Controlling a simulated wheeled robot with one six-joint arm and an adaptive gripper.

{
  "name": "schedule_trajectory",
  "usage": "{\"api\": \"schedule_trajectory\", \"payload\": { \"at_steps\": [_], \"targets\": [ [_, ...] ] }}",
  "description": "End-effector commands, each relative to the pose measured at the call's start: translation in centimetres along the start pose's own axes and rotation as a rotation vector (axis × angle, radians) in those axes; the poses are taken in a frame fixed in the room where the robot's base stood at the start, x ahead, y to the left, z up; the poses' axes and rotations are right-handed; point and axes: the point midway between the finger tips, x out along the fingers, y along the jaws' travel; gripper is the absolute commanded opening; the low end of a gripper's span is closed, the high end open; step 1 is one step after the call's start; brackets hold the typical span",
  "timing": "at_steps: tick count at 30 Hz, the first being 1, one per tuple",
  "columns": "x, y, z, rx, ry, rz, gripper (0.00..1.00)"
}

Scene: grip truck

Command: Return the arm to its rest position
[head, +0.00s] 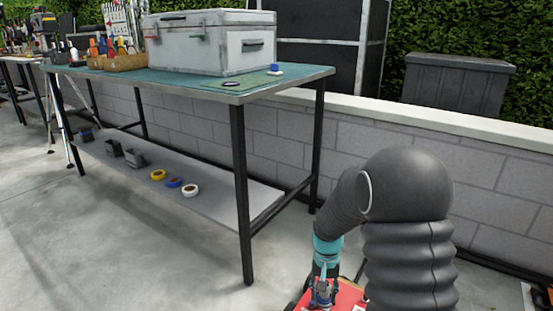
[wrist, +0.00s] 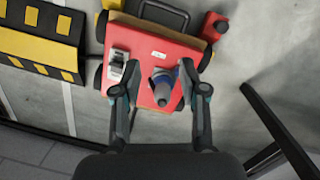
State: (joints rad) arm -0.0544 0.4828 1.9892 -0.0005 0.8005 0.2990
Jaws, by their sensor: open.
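My gripper (head: 322,292) hangs low at the bottom of the head view, over a red cart (head: 347,297). In the wrist view my gripper (wrist: 160,66) has its two fingers spread wide above the cart (wrist: 150,36). A grey and blue rounded object (wrist: 164,88) lies between the fingers in the picture, with visible space on both sides. I cannot tell how far below the fingertips it is. My dark arm bends down at the lower right of the head view.
A workbench (head: 294,82) with a green top holds a metal case (head: 205,50). Tape rolls lie on its lower shelf (head: 215,192). A block wall (head: 420,160) runs behind. A black and yellow striped item (wrist: 42,36) lies beside the cart.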

Motion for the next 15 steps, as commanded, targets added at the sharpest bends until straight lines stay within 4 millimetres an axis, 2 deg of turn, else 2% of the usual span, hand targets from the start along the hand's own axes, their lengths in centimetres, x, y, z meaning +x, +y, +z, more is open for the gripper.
{"api": "schedule_trajectory", "payload": {
  "at_steps": [1,6,15],
  "targets": [
    [-1.8,0.4,1.1,-0.024,0.012,-0.004,0.43],
    [-6.8,1.9,5.0,-0.111,0.051,-0.013,0.43],
    [-14.1,4.5,11.9,-0.218,0.152,-0.029,0.43]
  ]
}}
